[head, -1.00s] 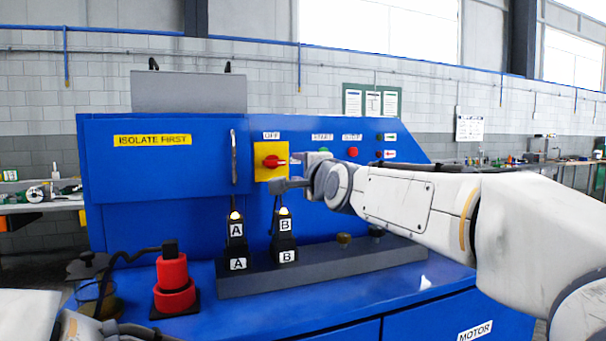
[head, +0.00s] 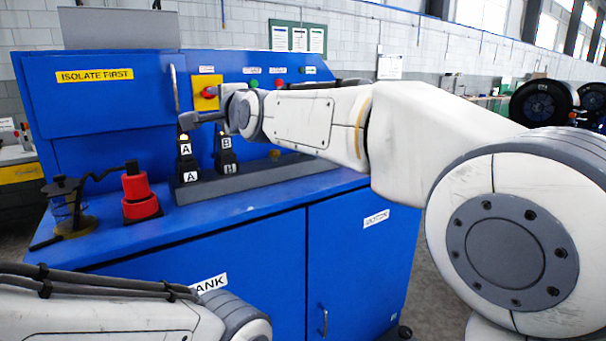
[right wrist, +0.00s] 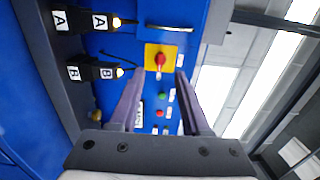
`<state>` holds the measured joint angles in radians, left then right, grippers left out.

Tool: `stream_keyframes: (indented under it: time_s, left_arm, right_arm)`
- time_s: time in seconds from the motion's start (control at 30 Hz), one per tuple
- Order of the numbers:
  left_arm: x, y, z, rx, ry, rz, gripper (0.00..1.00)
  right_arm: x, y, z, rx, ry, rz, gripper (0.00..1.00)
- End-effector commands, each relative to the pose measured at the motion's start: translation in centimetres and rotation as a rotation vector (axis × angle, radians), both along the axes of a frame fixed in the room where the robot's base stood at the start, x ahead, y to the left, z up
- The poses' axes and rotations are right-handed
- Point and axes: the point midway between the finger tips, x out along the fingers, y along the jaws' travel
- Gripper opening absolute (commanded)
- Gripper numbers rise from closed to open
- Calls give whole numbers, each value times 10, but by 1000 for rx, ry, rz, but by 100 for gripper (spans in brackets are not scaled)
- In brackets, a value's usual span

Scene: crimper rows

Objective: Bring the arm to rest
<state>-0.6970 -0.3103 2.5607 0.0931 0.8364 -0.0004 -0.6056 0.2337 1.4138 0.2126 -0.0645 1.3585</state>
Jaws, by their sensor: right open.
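My right arm reaches in from the right in the head view. Its gripper (head: 190,119) is open and empty, in front of the blue machine's (head: 115,108) panel, appearing just above the A connector. In the right wrist view the open gripper (right wrist: 159,75) has the red rotary switch (right wrist: 159,60) on its yellow plate between and beyond its fingertips, apart from them.
Black connectors marked A (head: 186,160) and B (head: 227,157) stand in a grey rail (head: 262,176). A red stepped cylinder (head: 138,192) and a glass jar (head: 67,208) stand on the left of the bench. Dark round reels (head: 541,104) are at far right.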

Motion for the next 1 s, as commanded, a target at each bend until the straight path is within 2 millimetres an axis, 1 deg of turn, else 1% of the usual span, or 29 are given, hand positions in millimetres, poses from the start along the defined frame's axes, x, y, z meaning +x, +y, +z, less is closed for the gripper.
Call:
stream_keyframes:
  time_s: [0.03,0.23,0.33,0.47,0.57,0.67,0.7,0.77,0.8,0.87,0.9,0.97,1.0]
  left_arm:
    - [0,0,0,-1,-1,0,0]
    - [0,0,0,-1,-1,0,0]
    - [0,0,0,-1,-1,0,0]
    - [0,0,0,-1,-1,0,0]
    - [0,0,0,-1,-1,0,0]
    - [0,0,0,-1,-1,0,0]
    - [0,0,0,-1,-1,0,0]
    - [0,0,0,0,0,0,0]
    - [0,0,0,-1,-1,0,0]
    - [0,0,0,-1,-1,0,0]
    - [0,0,0,-1,-1,0,0]
    - [0,0,0,-1,-1,0,0]
    - [0,0,0,-1,-1,0,0]
  right_arm:
    - [3,-7,-7,-25,5,-11,48]
    - [10,-30,-36,-133,20,-38,48]
    - [13,-43,-55,-203,32,-50,48]
    - [16,-66,-88,-323,56,-66,48]
    - [15,-88,-119,-433,82,-66,48]
    - [11,-117,-156,-568,117,-63,48]
    - [8,-131,-174,-634,137,-58,48]
    - [-1,-157,-205,-740,173,-45,48]
    - [-9,-176,-227,-819,202,-26,48]
    - [-26,-205,-260,-935,250,8,48]
    - [-39,-223,-281,-1007,280,38,48]
    - [-61,-248,-310,-1106,326,92,48]
    - [-75,-263,-326,-1162,354,128,48]
